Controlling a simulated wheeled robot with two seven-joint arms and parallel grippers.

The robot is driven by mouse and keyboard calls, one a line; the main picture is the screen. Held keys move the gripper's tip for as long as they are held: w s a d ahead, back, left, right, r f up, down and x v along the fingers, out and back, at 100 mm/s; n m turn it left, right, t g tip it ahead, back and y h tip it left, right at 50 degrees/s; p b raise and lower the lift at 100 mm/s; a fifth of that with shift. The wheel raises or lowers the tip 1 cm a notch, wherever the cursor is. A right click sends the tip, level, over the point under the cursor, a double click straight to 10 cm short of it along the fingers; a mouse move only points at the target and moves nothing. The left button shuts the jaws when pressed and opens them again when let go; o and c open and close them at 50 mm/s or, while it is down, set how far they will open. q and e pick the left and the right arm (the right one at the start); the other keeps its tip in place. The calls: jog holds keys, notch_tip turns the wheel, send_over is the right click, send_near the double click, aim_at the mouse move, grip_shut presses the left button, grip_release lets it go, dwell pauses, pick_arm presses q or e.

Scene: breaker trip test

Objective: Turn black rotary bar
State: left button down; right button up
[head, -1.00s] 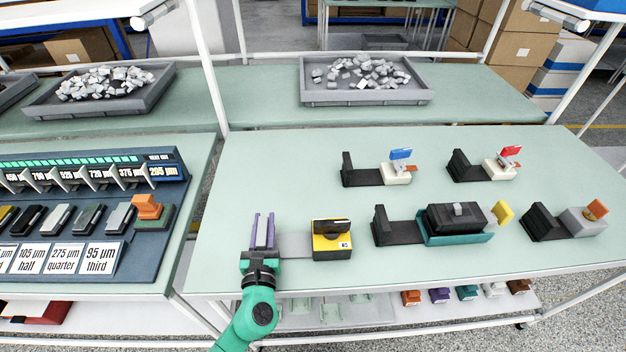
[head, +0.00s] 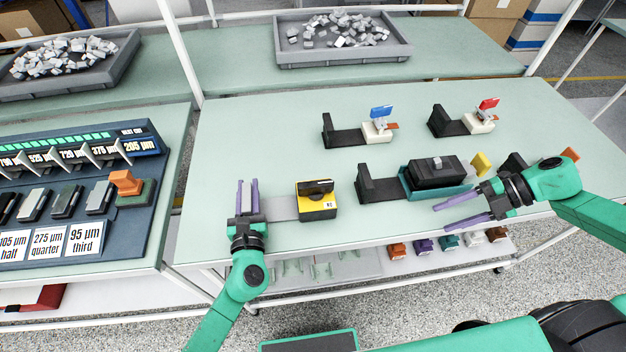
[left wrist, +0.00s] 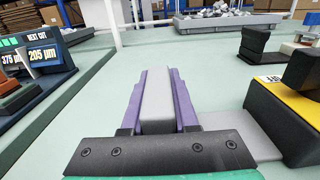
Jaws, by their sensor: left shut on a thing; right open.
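Part of the yellow box also shows at the right edge of the left wrist view (left wrist: 292,105). My left gripper (head: 247,184) is shut on a grey upright block (left wrist: 157,102) left of the box. A flat grey plate (head: 282,208) runs from there to the box. My right gripper (head: 441,217) is open and empty, right of the yellow box and in front of a teal-based device.
The teal-based black device (head: 434,175) stands between the box and my right arm. Devices with a blue flag (head: 382,112) and a red flag (head: 488,104) stand behind. A dark panel with switches (head: 75,195) is on the left table. Free tabletop lies behind the yellow box.

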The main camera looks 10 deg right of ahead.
jog(key=w+d+r+m+t+y, duration=0.15)
jog(key=w+r+t, duration=0.25)
jog(key=w+r, duration=0.4)
jog(key=w+d+r+t+y, duration=0.1)
jog(key=w+d+r+t, duration=0.3)
jog(key=r, duration=0.5)
jog(key=n+g+h, duration=0.1)
jog(key=n+g, duration=1.4)
jog(key=n, duration=0.5)
send_over(314, 184)
jog(key=a, duration=0.3)
jog(key=f, duration=0.4)
jog(key=shift+s+d, duration=0.2)
jog(key=shift+s, duration=0.15)
jog(key=s+a+n+h, duration=0.3)
jog(key=a+n+h, duration=0.2)
jog(key=n+h, duration=0.15)
jog(key=w+d+r+n+t+h, duration=0.35)
jog(key=t+h, duration=0.25)
jog(key=h, duration=0.3)
jog(key=shift+m, duration=0.35)
jog(key=x, duration=1.2)
jog(key=shift+w+a+f, duration=0.1)
jog(key=shift+a+f, duration=0.1)
